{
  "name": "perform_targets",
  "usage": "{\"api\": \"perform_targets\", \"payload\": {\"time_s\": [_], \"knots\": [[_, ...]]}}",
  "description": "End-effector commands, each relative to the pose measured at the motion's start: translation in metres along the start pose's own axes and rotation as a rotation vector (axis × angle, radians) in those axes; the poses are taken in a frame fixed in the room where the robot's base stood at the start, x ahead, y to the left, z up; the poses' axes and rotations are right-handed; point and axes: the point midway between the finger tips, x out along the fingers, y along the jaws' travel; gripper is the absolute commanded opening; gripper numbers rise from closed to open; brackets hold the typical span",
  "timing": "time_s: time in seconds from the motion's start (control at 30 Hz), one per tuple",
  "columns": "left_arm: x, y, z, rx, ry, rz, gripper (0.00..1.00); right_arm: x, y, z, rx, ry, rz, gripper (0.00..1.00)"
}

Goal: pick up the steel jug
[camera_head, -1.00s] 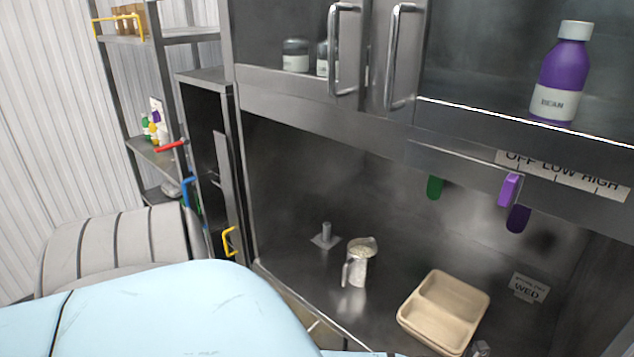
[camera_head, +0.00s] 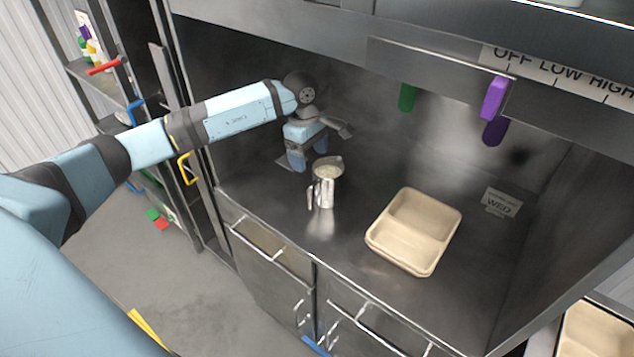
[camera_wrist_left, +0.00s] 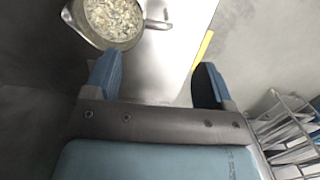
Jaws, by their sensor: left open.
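The steel jug (camera_head: 325,190) stands upright on the steel counter, with pale rice-like grains in its top and its handle toward the left front. My left gripper (camera_head: 302,160) is open, just behind and left of the jug in the head view, with its fingers pointing down. In the left wrist view the jug (camera_wrist_left: 72,22) shows from above at the upper left, past the fingertips of the gripper (camera_wrist_left: 155,75). Its handle lies ahead of the gap between the fingers. Nothing is between the fingers. My right gripper is out of view.
A beige two-compartment tray (camera_head: 372,241) sits on the counter right of the jug. Another beige tray (camera_head: 565,345) is at the lower right edge. Bare counter lies in front of the jug.

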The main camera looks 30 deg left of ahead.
Motion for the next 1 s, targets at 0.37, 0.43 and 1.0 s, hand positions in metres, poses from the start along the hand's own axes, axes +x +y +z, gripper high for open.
{"api": "perform_targets", "payload": {"time_s": [0.37, 0.43, 1.0], "knots": [[0.060, 0.000, 0.001, -0.003, -0.005, -0.001, 0.77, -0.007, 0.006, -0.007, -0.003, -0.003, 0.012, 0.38], [0.063, 0.000, 0.001, -0.003, -0.005, 0.000, 0.77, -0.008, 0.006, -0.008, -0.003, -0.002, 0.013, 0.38], [0.116, 0.000, -0.003, -0.003, -0.005, 0.001, 0.77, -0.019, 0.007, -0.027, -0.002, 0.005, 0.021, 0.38]]}}
